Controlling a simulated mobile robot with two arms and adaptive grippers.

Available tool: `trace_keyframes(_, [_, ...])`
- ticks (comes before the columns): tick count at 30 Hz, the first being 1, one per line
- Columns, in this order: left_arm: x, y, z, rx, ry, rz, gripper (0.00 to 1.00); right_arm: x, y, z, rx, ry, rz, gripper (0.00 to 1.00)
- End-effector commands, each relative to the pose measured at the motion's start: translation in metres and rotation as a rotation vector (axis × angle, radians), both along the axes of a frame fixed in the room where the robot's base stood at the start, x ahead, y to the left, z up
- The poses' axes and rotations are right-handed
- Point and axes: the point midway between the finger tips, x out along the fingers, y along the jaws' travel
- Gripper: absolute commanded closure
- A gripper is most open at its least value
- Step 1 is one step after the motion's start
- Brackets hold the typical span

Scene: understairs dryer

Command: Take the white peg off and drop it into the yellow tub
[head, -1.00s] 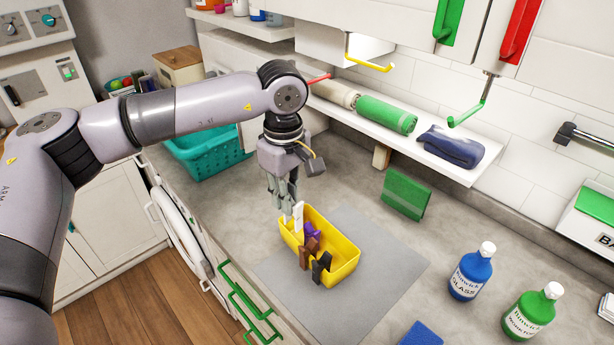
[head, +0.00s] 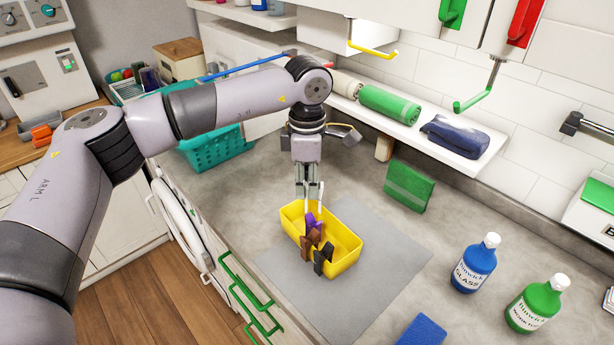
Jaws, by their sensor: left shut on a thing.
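The yellow tub (head: 346,260) stands on a grey mat on the counter. Purple (head: 313,222), brown (head: 307,248) and black (head: 322,261) pegs sit at its near-left rim and inside. My left gripper (head: 310,188) points down over the tub's far-left part, shut on the white peg (head: 320,194). The white peg is partly hidden by the fingers, just above the purple peg; whether they touch I cannot tell. My right gripper is not in view.
The grey mat (head: 375,290) has free room around the tub. A blue bottle (head: 471,268), a green bottle (head: 536,308) and a blue sponge (head: 422,331) are to the right. A green box (head: 408,187) stands behind, under a shelf. A teal basket (head: 215,150) is at the back left.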

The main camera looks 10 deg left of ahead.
Motion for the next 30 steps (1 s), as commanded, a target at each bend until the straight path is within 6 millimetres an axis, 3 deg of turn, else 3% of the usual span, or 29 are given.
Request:
trace_keyframes(4, [0.0, 0.0, -0.016, 0.0, -0.001, 0.0, 0.95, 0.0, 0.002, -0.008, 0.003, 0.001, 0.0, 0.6])
trace_keyframes(13, [0.0, 0.0, -0.018, 0.0, -0.001, 0.0, 0.95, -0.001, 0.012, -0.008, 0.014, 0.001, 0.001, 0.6])
trace_keyframes(14, [0.0, 0.0, -0.018, 0.0, -0.001, 0.0, 0.83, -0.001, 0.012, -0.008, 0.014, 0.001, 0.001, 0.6])
trace_keyframes(24, [0.0, 0.0, -0.017, 0.0, -0.001, 0.0, 0.61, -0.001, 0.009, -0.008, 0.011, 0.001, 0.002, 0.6])
trace_keyframes(30, [0.0, 0.0, -0.017, 0.0, 0.0, -0.001, 0.61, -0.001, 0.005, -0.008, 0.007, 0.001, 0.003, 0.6])
